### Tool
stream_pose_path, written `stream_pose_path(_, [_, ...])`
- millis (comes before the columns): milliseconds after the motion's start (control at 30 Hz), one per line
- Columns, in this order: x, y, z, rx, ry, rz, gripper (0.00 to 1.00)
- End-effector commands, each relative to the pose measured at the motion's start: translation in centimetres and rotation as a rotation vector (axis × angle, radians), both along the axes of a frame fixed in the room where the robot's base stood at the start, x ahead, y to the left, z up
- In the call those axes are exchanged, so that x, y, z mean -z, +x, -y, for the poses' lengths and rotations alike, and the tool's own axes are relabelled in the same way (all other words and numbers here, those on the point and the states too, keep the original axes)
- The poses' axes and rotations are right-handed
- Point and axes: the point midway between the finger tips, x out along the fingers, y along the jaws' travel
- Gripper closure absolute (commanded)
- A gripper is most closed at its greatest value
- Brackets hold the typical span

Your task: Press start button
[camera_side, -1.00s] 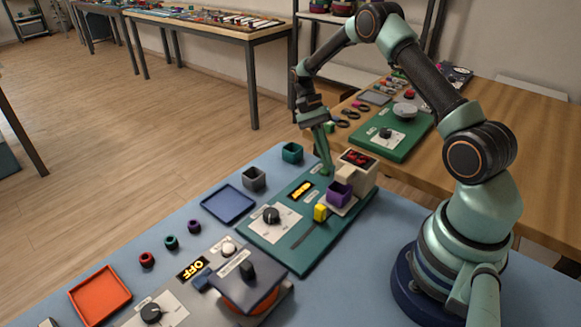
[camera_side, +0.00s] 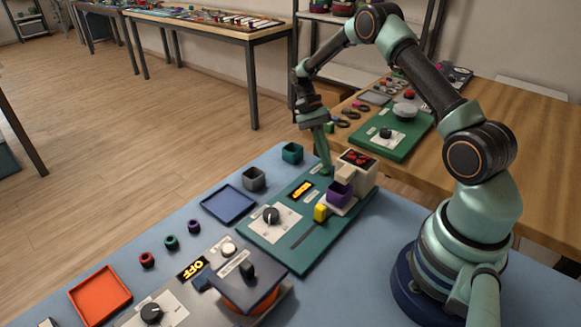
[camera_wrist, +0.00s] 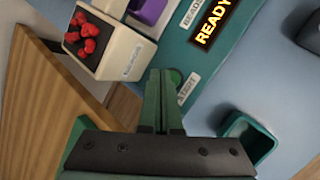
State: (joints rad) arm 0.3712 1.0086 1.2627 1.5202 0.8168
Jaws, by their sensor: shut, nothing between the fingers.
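The teal braiding panel (camera_side: 290,240) lies on the blue table. A green round button (camera_wrist: 175,75) is at its far end, beside a small, partly covered white label (camera_wrist: 188,88). My gripper (camera_wrist: 165,72) is shut and empty, its fingertips over the button and hiding most of it. In the side view, my gripper (camera_side: 326,172) points down at the panel's far edge. I cannot tell whether the tips touch the button. The panel's display (camera_wrist: 213,22) reads READY in the wrist view.
A cream box (camera_wrist: 110,45) with red pieces and a purple cup (camera_side: 339,193) stand close to my gripper. A teal cup (camera_side: 292,153) and a grey cup (camera_side: 254,179) stand nearby. A blue tray (camera_side: 229,204) lies left of the panel. A second, grey machine shows OFF (camera_side: 192,267).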

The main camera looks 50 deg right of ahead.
Motion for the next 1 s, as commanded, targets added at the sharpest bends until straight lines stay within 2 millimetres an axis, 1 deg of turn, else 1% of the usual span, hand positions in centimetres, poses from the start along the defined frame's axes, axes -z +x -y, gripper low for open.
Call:
stream_pose_path(167, [0.55, 0.04, -0.06, 0.0, -0.001, 0.0, 1.0])
stream_pose_path(1000, [1.08, 0.03, -0.05, -0.001, -0.001, 0.0, 1.0])
